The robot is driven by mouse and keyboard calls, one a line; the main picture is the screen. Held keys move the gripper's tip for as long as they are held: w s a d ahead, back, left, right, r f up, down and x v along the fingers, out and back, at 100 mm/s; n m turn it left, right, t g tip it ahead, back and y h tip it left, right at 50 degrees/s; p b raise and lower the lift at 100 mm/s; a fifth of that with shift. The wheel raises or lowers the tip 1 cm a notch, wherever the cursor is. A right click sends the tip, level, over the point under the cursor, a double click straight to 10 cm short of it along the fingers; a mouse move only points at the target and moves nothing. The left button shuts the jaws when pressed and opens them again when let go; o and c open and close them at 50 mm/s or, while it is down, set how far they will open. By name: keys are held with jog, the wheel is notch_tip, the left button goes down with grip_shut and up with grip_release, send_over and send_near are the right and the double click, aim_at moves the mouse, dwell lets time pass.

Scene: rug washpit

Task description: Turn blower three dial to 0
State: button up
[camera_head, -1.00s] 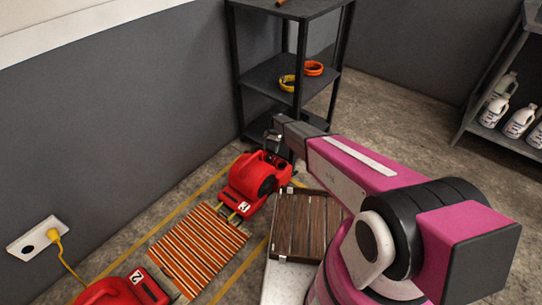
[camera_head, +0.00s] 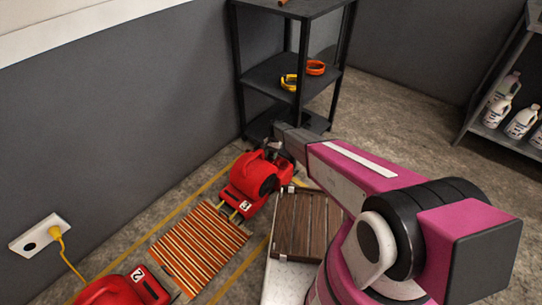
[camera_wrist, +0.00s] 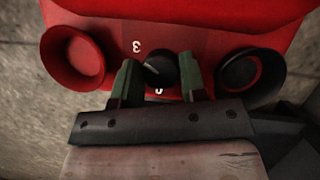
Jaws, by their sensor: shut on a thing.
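The red blower (camera_head: 262,184) with a white number tag that looks like a 3 stands by the wall, below the black shelf. My gripper (camera_head: 274,150) is at its top, at the rear end. In the wrist view my gripper (camera_wrist: 161,80) has one green-and-dark finger on each side of the black dial (camera_wrist: 162,70) and is shut on it. The dial's pale pointer line slants toward the upper left. A white 3 shows at the upper left of the dial and a white 0 just below it. The fingers partly hide the panel around the dial.
A second red blower (camera_head: 122,291) tagged 2, a striped rug (camera_head: 200,248) and a wooden slatted piece (camera_head: 303,226) lie nearby. A black shelf (camera_head: 270,73) stands just behind.

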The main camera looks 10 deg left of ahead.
jog(key=n+h, duration=0.1)
jog(key=n, duration=0.3)
jog(key=shift+a+n+h, duration=0.1)
jog(key=shift+n+h, duration=0.3)
jog(key=n+h, duration=0.2)
jog(key=n, duration=0.3)
jog(key=shift+s, duration=0.1)
jog(key=n+t, duration=0.1)
jog(key=n, duration=0.2)
jog(key=n+t+h, duration=0.1)
jog(key=n, duration=0.1)
jog(key=shift+a+n, duration=0.1)
jog(key=shift+n, duration=0.3)
jog(key=shift+s+n+t+h, duration=0.15)
jog(key=shift+n+t, duration=0.4)
jog(key=shift+n, duration=0.75)
jog(key=shift+w+n+t+h, duration=0.1)
jog(key=shift+n+t+h, duration=0.3)
jog(key=shift+n, duration=0.9)
jog(key=o, duration=0.9)
